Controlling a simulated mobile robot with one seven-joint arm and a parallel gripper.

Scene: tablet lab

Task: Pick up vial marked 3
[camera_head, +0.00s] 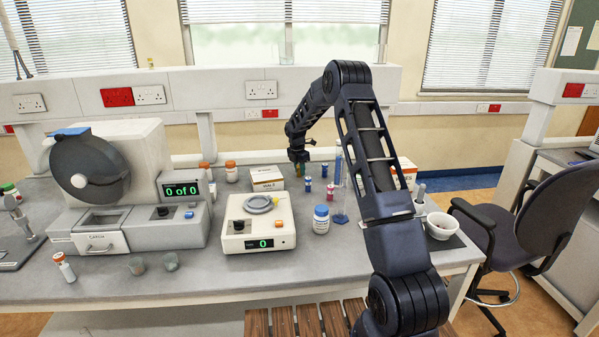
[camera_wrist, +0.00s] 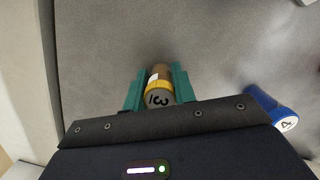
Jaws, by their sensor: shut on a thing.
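The vial marked 3 (camera_wrist: 159,90) has a yellow-banded top with a dark "3" on its end and a brown body. It shows in the wrist view between the two green fingers of my gripper (camera_wrist: 157,92), which is shut on it. In the head view my gripper (camera_head: 299,169) is toward the back of the bench, near a white-and-orange box, and the vial cannot be made out there. I cannot tell whether the vial is touching the bench.
In the head view, a white-and-orange box (camera_head: 267,179), a blue-capped bottle (camera_head: 321,220) and a counting device (camera_head: 258,240) stand on the bench (camera_head: 215,285). A white bowl (camera_head: 442,226) is at right.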

